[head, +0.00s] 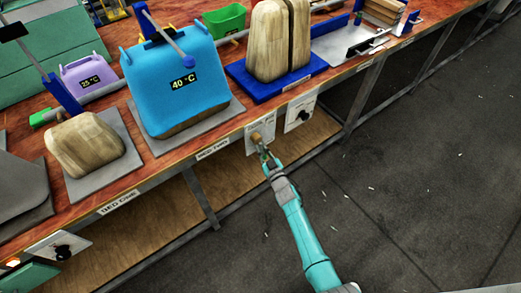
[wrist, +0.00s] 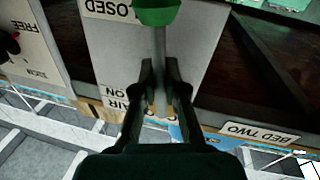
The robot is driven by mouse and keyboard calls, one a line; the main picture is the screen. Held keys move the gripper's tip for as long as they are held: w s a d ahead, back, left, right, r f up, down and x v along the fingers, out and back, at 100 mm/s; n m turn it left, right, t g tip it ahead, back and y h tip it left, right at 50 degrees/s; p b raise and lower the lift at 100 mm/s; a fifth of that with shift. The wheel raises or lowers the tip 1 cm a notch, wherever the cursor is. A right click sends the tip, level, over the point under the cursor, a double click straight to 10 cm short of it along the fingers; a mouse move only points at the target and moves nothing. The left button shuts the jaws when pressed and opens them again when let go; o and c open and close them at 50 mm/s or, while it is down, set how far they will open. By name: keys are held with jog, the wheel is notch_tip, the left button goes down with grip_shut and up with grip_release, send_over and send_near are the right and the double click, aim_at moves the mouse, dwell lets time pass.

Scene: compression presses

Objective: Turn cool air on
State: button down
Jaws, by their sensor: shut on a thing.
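A pale control panel (head: 260,123) is fixed to the front edge of the bench. In the wrist view this panel (wrist: 195,60) carries upside-down labels, one ending "LOSED" (wrist: 108,8) and one reading "AIR ON" (wrist: 117,97). A grey lever (wrist: 159,45) with a green end (wrist: 157,12) stands in front of it. My gripper (head: 263,153) is at this panel, and in the wrist view its fingers (wrist: 159,72) are shut on the lever's shaft from both sides. A tan knob-like part (head: 256,138) shows just beyond my fingertips; the lever's base is mostly hidden.
A second panel (head: 300,112) with a dark knob is close on the right. Another panel (head: 62,246) sits at lower left. Above are a blue press cover (head: 175,90) reading 40 °C and a purple one (head: 92,75) reading 25 °C.

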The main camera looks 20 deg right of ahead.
jog(key=n, duration=0.1)
jog(key=d+n, duration=0.1)
jog(key=n, duration=0.1)
jog(key=shift+w+d+r+n+t, duration=0.25)
jog(key=shift+r+n+t, duration=0.05)
jog(key=n, duration=0.1)
jog(key=d+n+y, duration=0.1)
jog(key=n, duration=0.1)
jog(key=r+n, duration=0.1)
jog(key=n, duration=0.1)
jog(key=shift+w+d+r+t+y, duration=0.1)
jog(key=shift+w+d+t+y, duration=0.15)
jog(key=shift+t+y, duration=0.05)
jog(key=n, duration=0.1)
jog(key=r+n, duration=0.1)
jog(key=n, duration=0.1)
jog(key=n+y, duration=0.1)
jog(key=n, duration=0.1)
jog(key=shift+w+d+r, duration=0.1)
jog(key=shift+d+r, duration=0.2)
jog(key=shift+d, duration=0.1)
jog(key=shift+r+n+y, duration=0.35)
jog(key=shift+r+n, duration=0.05)
jog(key=shift+n, duration=0.8)
jog(key=shift+r+n+y, duration=0.35)
jog(key=shift+n, duration=0.85)
jog(key=c, duration=1.2)
grip_release()
jog(key=shift+d, duration=0.1)
jog(key=v, duration=1.2)
